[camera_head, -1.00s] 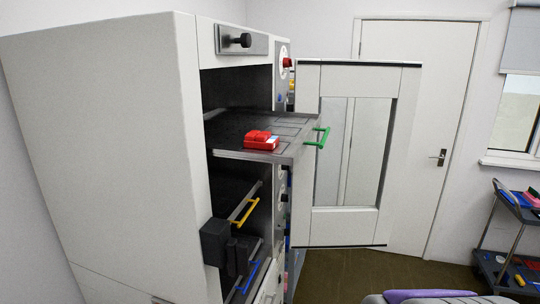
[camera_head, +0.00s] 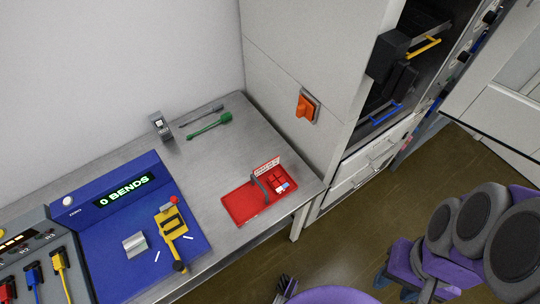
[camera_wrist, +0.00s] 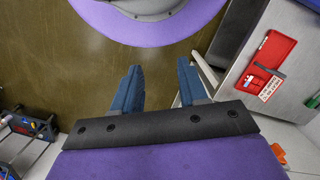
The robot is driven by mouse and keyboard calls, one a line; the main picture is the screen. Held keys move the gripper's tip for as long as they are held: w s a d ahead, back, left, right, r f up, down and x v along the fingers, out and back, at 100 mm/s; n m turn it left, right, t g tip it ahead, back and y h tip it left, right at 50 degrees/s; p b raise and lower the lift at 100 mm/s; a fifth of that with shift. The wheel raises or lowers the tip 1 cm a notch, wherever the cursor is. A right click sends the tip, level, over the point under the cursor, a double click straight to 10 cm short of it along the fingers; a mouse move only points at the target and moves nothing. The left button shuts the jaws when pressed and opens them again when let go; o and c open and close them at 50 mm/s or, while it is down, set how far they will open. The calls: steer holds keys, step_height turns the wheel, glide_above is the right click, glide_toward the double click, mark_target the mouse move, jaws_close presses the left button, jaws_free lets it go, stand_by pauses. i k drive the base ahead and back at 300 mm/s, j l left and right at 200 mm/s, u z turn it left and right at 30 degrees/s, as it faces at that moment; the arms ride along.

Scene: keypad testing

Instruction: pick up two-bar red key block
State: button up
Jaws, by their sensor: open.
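My gripper (camera_wrist: 159,66) is open in the wrist view, with two blue fingers apart and nothing between them. A red tray (camera_head: 243,205) lies on the grey bench near its right end in the head view. A small red keyed piece (camera_head: 276,181), a grey handle and a printed card are at its right side; I cannot tell whether this piece is a two-bar block. The tray also shows at the upper right of the wrist view (camera_wrist: 275,49), well away from my fingers. The cabinet shelf with a red block, seen earlier, is out of view.
A blue console (camera_head: 120,225) reading "0 BENDS" carries a yellow tool (camera_head: 171,228). A green-handled tool (camera_head: 208,127) lies on the bench (camera_head: 235,150). An orange switch (camera_head: 307,106) is on the white cabinet (camera_head: 300,50). A cart (camera_wrist: 32,125) stands left in the wrist view.

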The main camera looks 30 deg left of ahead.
mark_target(277, 181)
steer(key=u, duration=1.3)
